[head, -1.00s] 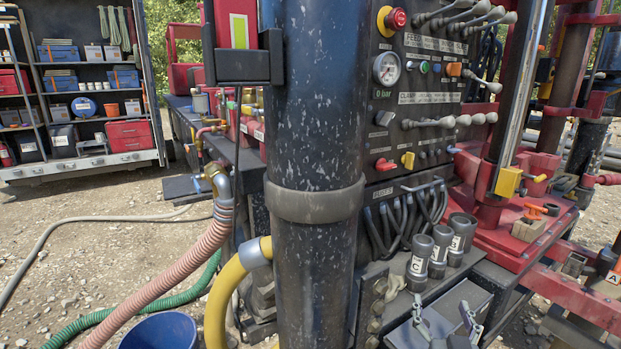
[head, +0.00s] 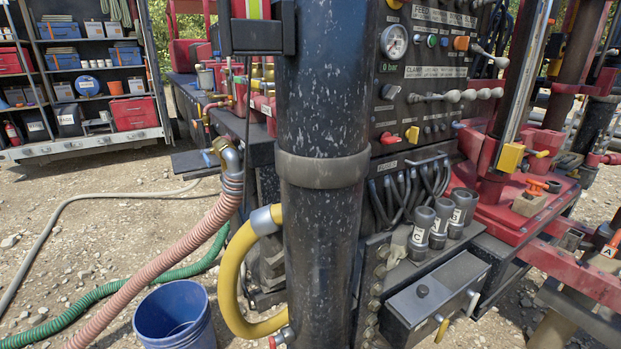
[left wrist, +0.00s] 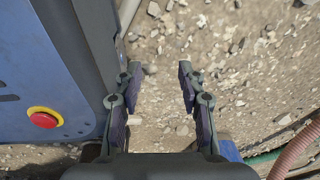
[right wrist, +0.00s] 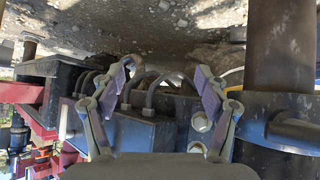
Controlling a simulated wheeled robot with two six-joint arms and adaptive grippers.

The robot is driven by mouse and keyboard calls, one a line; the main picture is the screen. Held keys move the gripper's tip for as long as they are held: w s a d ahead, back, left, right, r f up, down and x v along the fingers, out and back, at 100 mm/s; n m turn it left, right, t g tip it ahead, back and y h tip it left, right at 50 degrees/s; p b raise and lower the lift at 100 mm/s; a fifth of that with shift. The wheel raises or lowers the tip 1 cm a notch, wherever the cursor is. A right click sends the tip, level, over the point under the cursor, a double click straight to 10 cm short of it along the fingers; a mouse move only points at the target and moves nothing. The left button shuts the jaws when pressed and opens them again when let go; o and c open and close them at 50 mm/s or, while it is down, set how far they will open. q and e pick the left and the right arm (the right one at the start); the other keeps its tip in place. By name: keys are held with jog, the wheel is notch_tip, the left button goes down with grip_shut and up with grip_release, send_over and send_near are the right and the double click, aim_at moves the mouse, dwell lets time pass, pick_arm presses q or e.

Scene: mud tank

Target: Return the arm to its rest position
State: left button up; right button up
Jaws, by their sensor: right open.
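My left gripper (left wrist: 160,95) shows in the left wrist view with its fingers apart and only gravel between and beyond them. My right gripper (right wrist: 160,88) shows in the right wrist view, open, with nothing held between its fingers. Dark hoses and a dark box (right wrist: 150,132) of the rig lie beyond the right fingers, and I cannot tell the exact distance. Neither gripper shows in the head view.
A thick black column (head: 322,230) stands in the middle of the head view. Right of it are the control panel (head: 440,75) and a grey box (head: 435,300). A blue bucket (head: 172,318), a yellow hose (head: 228,290) and a pink hose (head: 150,268) are at left.

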jog(key=s+d+f+g, duration=0.1)
jog(key=s+f+g, duration=0.4)
jog(key=s+f, duration=1.15)
jog(key=s+d+f+g, duration=0.15)
jog(key=s+f, duration=0.25)
jog(key=s, duration=0.6)
jog(key=s+d+f+g, duration=0.1)
jog(key=s+f+g, duration=0.25)
jog(key=s, duration=0.55)
pick_arm(q)
notch_tip(320, 180, up, 13)
jog(key=w+p, duration=0.1)
jog(key=p, duration=1.2)
jog(key=shift+w+r, duration=0.15)
pick_arm(e)
notch_tip(320, 180, up, 12)
jog(key=t, duration=0.1)
jog(key=shift+w+a+y, duration=0.25)
jog(key=shift+a+y, duration=0.05)
